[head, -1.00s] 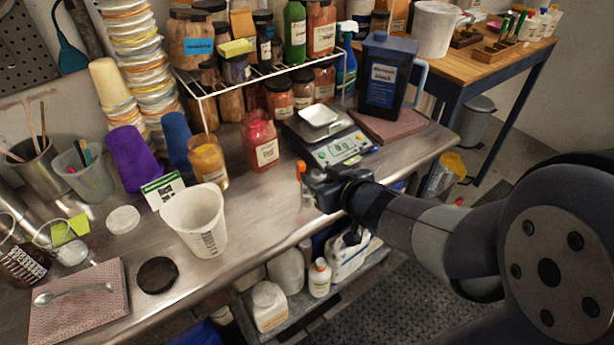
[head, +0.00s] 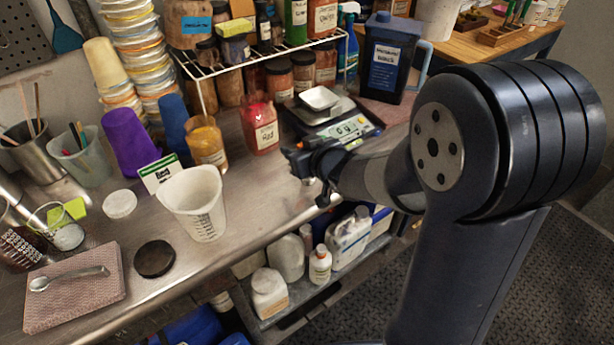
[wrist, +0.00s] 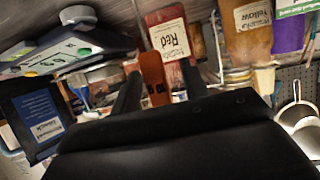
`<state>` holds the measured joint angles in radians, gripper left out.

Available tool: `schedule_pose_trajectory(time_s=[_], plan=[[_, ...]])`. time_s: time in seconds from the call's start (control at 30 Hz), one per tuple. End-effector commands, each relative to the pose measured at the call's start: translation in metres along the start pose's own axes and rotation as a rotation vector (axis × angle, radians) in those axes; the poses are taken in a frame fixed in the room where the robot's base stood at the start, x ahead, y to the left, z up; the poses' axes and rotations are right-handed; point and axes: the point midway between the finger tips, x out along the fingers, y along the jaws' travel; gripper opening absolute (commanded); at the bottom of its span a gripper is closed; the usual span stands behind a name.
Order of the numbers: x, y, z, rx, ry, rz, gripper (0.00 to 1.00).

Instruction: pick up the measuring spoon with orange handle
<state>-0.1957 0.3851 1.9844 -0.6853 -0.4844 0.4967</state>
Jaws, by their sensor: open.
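In the wrist view an orange handle (wrist: 152,72) with a dark hole near its lower end shows between the two dark fingers of my gripper (wrist: 158,82). It looks to be the measuring spoon's handle; the bowl cannot be made out. The fingers are apart, and I cannot tell whether either touches the handle. In the head view my gripper (head: 293,161) is at the bench's front edge, in front of the red jar and the scale. The spoon is mostly hidden there.
A metal spoon (head: 68,278) lies on a folded cloth (head: 75,305). A lower shelf holds bottles.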

Motion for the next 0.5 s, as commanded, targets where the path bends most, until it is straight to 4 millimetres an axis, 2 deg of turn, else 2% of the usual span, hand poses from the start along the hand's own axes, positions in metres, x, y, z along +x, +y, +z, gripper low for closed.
schedule_pose_trajectory(time_s=[0.27, 0.5], plan=[[0.0027, 0.0001, -0.0003, 0.0, 0.0, 0.001, 0.43], [0.0025, 0.0002, -0.0002, 0.0, 0.0, 0.001, 0.23]])
